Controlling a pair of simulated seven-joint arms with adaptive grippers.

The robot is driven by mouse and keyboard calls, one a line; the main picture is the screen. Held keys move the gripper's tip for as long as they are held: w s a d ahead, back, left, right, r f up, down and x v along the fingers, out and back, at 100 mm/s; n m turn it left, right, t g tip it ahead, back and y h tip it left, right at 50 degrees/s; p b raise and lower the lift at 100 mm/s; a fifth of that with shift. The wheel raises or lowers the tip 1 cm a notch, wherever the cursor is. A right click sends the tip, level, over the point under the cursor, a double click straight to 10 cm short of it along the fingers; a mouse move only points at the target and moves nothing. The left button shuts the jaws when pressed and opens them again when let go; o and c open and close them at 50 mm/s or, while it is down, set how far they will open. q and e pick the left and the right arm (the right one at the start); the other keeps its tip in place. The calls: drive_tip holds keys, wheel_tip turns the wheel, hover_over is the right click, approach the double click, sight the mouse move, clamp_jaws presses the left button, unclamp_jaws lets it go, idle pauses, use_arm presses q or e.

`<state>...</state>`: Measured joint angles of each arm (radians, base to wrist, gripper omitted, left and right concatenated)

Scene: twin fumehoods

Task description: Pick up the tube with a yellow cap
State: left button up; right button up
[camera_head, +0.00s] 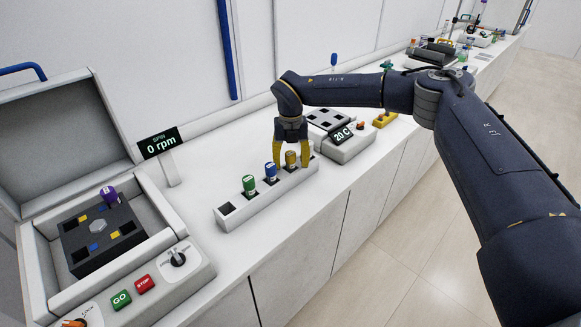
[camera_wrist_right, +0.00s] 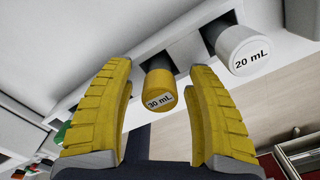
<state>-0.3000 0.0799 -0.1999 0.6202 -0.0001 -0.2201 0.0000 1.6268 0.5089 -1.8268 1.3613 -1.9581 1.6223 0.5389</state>
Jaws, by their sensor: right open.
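The tube with a yellow cap (camera_head: 291,158) stands in a slot of the white rack (camera_head: 254,213) on the bench. In the wrist view its yellow cap (camera_wrist_right: 159,90), marked 30 mL, shows between my two yellow fingers, with gaps on both sides. My right gripper (camera_head: 291,164) is open above the rack, pointing down, with one finger on either side of the yellow-capped tube. The tube's lower part is hidden in the rack. My left gripper is not in view.
A blue-capped tube (camera_head: 271,172) and a green-capped tube (camera_head: 249,185) share the rack, beside an empty slot. A white-capped tube (camera_wrist_right: 242,50), marked 20 mL, is close to the yellow one. An open centrifuge (camera_head: 103,235) stands left, a 20 C block (camera_head: 343,137) behind.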

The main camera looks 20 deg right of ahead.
drive_tip(key=shift+f, duration=0.45)
drive_tip(key=shift+c, duration=0.2)
clamp_jaws()
